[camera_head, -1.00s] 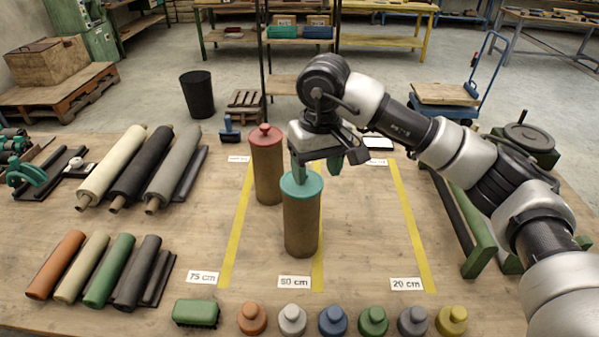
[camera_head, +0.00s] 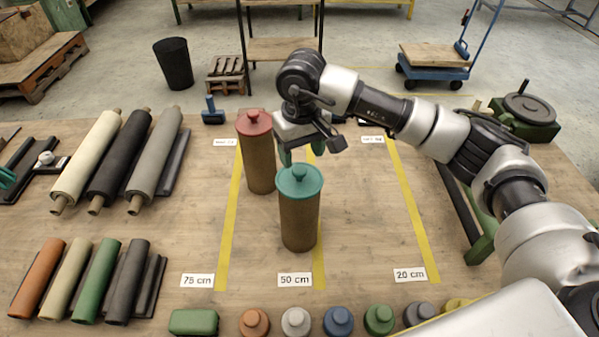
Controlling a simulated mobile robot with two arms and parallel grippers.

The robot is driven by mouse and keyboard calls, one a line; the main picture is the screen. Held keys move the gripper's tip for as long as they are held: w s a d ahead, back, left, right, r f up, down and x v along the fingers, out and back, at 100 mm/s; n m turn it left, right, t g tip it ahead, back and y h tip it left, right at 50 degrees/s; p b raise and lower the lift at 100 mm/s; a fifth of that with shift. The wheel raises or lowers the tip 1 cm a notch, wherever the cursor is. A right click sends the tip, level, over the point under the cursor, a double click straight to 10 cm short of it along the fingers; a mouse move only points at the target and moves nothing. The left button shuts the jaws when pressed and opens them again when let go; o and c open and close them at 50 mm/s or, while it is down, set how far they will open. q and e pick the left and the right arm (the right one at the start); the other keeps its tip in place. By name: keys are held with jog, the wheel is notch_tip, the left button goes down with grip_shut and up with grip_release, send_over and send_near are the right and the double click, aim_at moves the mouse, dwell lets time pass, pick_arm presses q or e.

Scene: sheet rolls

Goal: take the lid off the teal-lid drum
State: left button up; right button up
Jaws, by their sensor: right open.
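The teal-lid drum (camera_head: 299,222) is a brown cylinder standing upright on the wooden table beside the 50 cm tape line. Its teal lid (camera_head: 309,186) sits on top, with a round knob (camera_head: 299,170) in the middle. My right gripper (camera_head: 302,152) is open and empty, pointing down just above and behind the knob in the picture. One finger shows close behind the lid's far edge; whether it touches cannot be told.
A red-lid drum (camera_head: 257,165) stands close behind and left of the teal one. Sheet rolls (camera_head: 121,160) lie at the left. Several coloured knobbed pieces (camera_head: 338,321) line the front edge. The table right of the drum is clear up to a green stand (camera_head: 482,240).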

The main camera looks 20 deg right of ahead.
aim_at(299, 169)
notch_tip(299, 169, down, 4)
jog(key=p, duration=0.3)
jog(key=shift+a+f, duration=0.15)
jog(key=shift+f, duration=0.35)
pick_arm(q)
jog(key=w+r, duration=0.2)
jog(key=r, duration=0.1)
jog(key=shift+d+r, duration=0.1)
jog(key=shift+r, duration=0.05)
pick_arm(e)
jog(key=shift+w+f, duration=0.1)
jog(key=shift+f, duration=0.05)
jog(key=shift+c, duration=0.2)
pick_arm(q)
jog(key=shift+s, duration=0.15)
pick_arm(e)
jog(key=c, duration=0.9)
